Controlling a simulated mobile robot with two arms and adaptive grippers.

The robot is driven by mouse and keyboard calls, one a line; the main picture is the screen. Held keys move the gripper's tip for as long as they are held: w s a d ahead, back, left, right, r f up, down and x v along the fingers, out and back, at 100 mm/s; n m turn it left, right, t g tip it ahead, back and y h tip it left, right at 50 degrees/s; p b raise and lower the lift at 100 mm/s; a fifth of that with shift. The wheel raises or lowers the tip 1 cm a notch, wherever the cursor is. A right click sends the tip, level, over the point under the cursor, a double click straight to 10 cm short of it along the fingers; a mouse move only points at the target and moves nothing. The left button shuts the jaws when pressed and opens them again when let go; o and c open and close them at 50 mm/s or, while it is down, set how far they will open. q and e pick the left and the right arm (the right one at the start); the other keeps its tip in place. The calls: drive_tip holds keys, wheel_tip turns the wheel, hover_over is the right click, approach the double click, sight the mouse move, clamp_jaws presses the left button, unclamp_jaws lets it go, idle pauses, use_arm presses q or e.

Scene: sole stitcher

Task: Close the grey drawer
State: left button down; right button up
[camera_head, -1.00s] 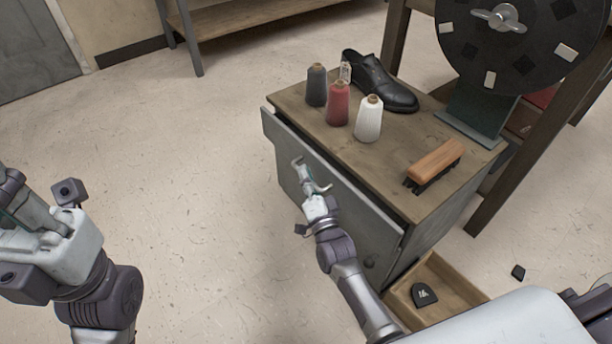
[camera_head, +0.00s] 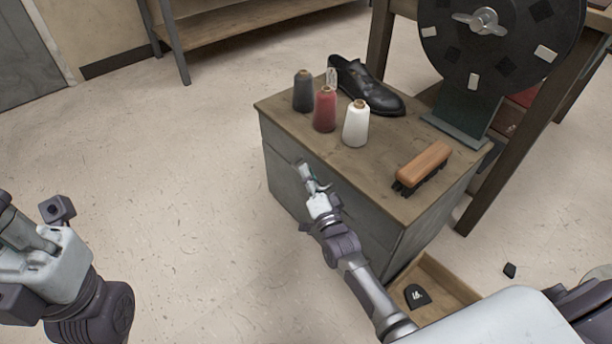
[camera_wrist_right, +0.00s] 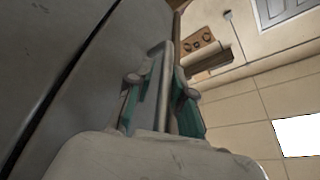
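The grey drawer (camera_head: 285,180) is the front of a small wooden-topped cabinet (camera_head: 385,165). Its front now sits close under the top, with no wide gap in the head view. Whether the fingertips touch the front is unclear. My left gripper (camera_head: 35,235) is at the left edge, away from the cabinet; its fingers are unclear.
Dark, red (camera_head: 325,110) and white (camera_head: 356,124) thread spools, a black shoe (camera_head: 370,88) and a brush (camera_head: 422,165) stand on the cabinet. A wooden tray (camera_head: 450,283) with a black item is low at right. The floor (camera_head: 190,190) at left is clear.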

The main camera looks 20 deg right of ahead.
drive_tip(key=v, duration=1.2)
idle(0.4)
